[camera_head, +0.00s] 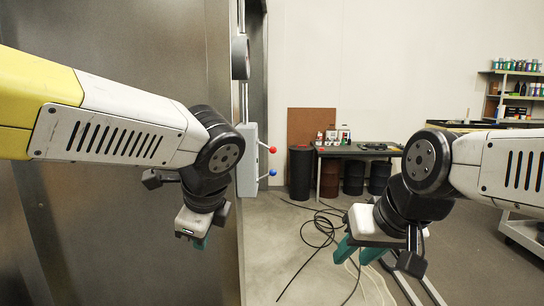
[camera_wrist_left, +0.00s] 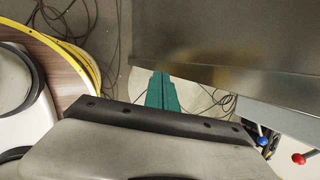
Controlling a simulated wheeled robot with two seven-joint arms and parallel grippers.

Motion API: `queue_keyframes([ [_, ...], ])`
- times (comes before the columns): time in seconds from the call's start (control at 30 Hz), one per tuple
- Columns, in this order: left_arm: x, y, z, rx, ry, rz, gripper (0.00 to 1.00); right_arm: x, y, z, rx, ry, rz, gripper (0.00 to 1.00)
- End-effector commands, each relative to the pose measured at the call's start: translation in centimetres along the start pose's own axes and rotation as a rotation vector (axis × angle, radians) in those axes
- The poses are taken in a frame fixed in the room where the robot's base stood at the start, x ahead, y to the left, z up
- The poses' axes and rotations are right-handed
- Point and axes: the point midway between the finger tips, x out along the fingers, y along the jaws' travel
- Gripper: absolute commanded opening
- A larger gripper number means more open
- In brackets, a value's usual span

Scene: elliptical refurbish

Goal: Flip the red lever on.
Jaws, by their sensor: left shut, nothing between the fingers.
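The red lever's ball knob (camera_head: 272,149) sticks out to the right from a grey switch box (camera_head: 247,160) on the edge of the metal wall. A blue knob (camera_head: 272,172) is below it. In the left wrist view the red knob (camera_wrist_left: 299,159) and blue knob (camera_wrist_left: 262,141) are at the lower right. My left gripper (camera_head: 201,243) points down in front of the metal wall, left of and apart from the box. Its teal fingers (camera_wrist_left: 162,92) are together and empty. My right gripper (camera_head: 358,254) hangs at the right with its teal fingers apart and empty.
A large metal wall (camera_head: 110,200) fills the left, close to my left arm. Black cables (camera_head: 322,232) lie on the floor. A table (camera_head: 360,150) and dark barrels (camera_head: 301,175) stand at the back. The air right of the knobs is clear.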

Motion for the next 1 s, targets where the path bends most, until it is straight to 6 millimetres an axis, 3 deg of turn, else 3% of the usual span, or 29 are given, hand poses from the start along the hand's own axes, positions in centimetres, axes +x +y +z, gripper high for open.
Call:
queue_keyframes([
  [0.1,-0.8,-3.3,-0.8,0.468,-0.143,-0.045,0.0,0.0,0.0,0.0,0.0,0.0,0.0,0.36],
  [0.3,-3.9,-9.6,-3.6,1.187,-0.443,-0.094,0.0,0.0,0.0,0.0,0.0,0.0,0.0,0.36],
  [0.5,-7.8,-14.1,-7.5,1.658,-0.732,-0.094,0.0,0.0,0.0,0.0,0.0,0.0,0.0,0.36],
  [0.7,-10.0,-15.8,-9.6,1.838,-0.881,-0.078,0.0,0.0,0.0,0.0,0.0,0.0,0.0,0.36],
  [1.0,-10.2,-16.0,-9.8,1.855,-0.895,-0.073,0.0,0.0,0.0,0.0,0.0,0.0,0.0,0.36],
])
